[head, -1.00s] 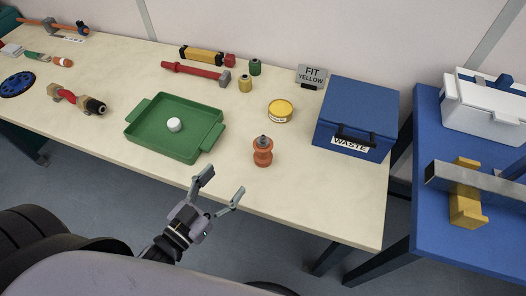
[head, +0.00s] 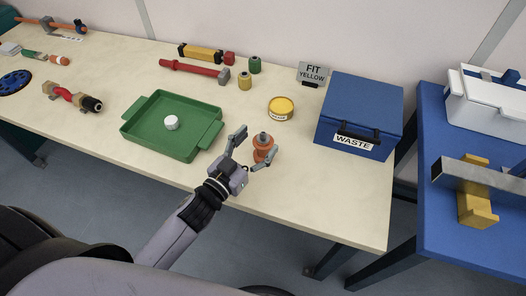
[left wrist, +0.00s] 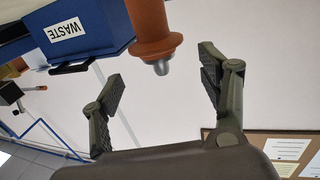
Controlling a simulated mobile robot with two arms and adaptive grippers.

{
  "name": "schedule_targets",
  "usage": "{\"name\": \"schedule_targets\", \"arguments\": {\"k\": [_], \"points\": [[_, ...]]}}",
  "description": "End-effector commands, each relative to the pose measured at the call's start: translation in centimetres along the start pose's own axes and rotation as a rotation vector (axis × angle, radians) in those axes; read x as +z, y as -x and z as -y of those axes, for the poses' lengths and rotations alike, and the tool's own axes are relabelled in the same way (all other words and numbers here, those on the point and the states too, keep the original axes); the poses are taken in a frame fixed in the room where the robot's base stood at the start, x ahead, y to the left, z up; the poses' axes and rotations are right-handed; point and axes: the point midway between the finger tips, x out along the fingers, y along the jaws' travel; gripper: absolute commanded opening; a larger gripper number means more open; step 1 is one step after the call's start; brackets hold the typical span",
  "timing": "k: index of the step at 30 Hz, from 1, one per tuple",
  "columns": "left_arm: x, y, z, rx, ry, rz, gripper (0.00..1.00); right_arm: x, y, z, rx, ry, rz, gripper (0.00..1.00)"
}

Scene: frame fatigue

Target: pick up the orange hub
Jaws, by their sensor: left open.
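The orange hub (head: 263,149), with a dark metal tip on top, stands upright on the cream table near its front edge. My left gripper (head: 256,153) is open, with one finger at the hub's left and the other at its front right in the head view. In the left wrist view the hub (left wrist: 150,25) shows beyond and between the spread fingers of my left gripper (left wrist: 163,90), its grey tip towards them. It looks free of both fingers, and nothing is held. My right gripper is not in view.
A green tray (head: 140,143) with a white round piece (head: 171,123) lies left of the hub. A yellow round tin (head: 281,108) is behind it. A blue WASTE box (head: 358,108) stands to the right. Bare table (head: 310,190) lies right of the hub.

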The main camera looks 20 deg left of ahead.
Motion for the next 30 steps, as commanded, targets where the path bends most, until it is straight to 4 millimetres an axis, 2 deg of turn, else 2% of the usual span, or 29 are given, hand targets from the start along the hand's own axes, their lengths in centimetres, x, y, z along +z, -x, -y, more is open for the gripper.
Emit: {"name": "schedule_targets", "arguments": {"k": [1, 2, 6, 16, 30], "points": [[0.8, -0.9, 0.1, 0.0, -0.004, -0.003, 0.69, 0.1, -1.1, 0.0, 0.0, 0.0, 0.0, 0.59], [1.1, -1.3, 0.2, 0.001, -0.003, -0.003, 0.69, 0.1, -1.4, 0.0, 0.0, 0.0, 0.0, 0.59], [0.7, -3.0, 0.1, 0.0, -0.001, -0.001, 0.69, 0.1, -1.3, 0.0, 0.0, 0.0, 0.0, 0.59], [0.7, -3.5, 0.1, 0.0, 0.0, 0.001, 0.68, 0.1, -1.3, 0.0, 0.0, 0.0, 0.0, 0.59], [0.7, -3.5, 0.1, 0.0, 0.001, 0.0, 0.37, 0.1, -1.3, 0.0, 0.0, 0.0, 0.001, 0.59]]}}
